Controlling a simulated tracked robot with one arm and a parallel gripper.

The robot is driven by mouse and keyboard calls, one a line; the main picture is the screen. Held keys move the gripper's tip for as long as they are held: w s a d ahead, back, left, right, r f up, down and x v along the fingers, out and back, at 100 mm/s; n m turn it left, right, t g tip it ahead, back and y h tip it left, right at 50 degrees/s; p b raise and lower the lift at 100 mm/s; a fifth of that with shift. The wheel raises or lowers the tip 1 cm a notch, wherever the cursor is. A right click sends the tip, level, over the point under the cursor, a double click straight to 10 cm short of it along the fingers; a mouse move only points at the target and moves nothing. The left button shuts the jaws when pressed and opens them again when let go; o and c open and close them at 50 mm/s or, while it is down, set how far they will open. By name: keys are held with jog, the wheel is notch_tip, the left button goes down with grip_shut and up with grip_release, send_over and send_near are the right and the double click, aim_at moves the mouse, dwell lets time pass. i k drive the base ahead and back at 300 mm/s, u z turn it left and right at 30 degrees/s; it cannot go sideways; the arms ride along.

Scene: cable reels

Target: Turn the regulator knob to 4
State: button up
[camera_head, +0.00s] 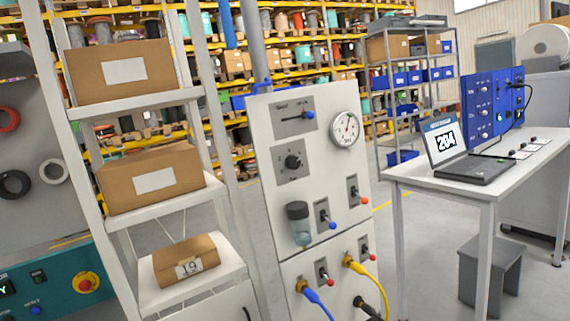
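A dark round knob (293,161), which looks like the regulator knob, sits on a grey plate on a white upright panel (265,215) near the middle of the view. Its scale marks are too small to read, so I cannot tell its setting. Above it is a grey plate with a blue-tipped lever (308,114). A round dial gauge (346,129) with a white face is to the upper right of the knob. My gripper is not in view.
Below the knob are a clear bowl (300,226), several toggle levers with blue or red tips, and blue, yellow and black hoses. A shelf rack (150,100) with boxes stands left. A table (405,174) with a laptop (465,155) stands right, with a grey stool (484,258).

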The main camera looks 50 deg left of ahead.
aim_at(291, 162)
jog(key=u, duration=0.4)
jog(key=i, duration=1.05)
jog(key=u, duration=0.5)
